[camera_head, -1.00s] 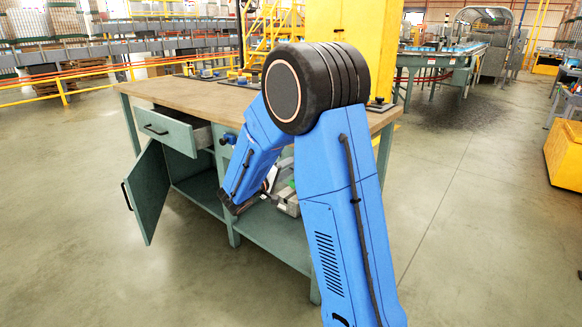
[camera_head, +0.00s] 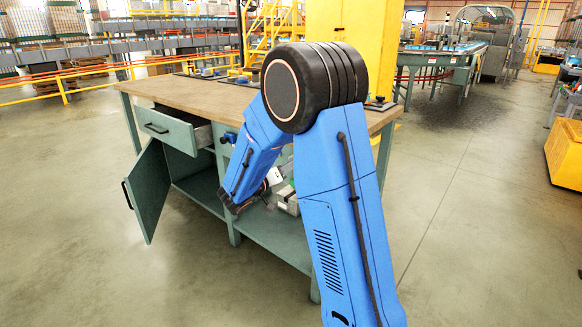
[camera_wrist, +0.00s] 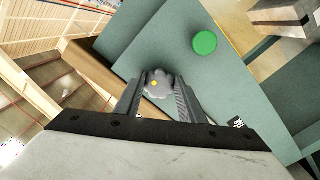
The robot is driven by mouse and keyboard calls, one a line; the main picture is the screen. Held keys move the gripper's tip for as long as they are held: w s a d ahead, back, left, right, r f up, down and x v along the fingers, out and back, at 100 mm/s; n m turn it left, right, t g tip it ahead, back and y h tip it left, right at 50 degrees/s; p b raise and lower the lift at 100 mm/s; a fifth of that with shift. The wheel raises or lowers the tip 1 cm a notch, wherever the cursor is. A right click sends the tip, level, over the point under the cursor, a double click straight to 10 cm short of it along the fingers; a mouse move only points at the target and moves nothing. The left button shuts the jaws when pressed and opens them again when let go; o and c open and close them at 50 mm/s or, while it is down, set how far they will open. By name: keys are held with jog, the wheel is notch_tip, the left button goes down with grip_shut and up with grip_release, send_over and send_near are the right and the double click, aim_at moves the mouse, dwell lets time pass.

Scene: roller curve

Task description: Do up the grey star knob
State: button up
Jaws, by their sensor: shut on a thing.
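The grey star knob (camera_wrist: 159,83) shows in the wrist view as a lobed grey disc with a small yellow dot, against a flat green-grey surface. My gripper (camera_wrist: 160,88) is shut on it, with one dark finger on each side. In the head view my blue arm reaches down to the front of the workbench (camera_head: 185,98). There the knob and my fingertips are hidden behind my arm.
A green round button (camera_wrist: 204,43) sits on the same surface, up and right of the knob. In the head view, the bench has a pulled-out drawer (camera_head: 170,131) and a cabinet door (camera_head: 148,190) standing open at left. The floor in front is clear.

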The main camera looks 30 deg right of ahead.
jog(key=shift+a, duration=0.1)
jog(key=o, duration=1.1)
jog(key=shift+c, duration=0.2)
jog(key=shift+a, duration=0.1)
jog(key=v, duration=1.7)
jog(key=shift+a, duration=0.1)
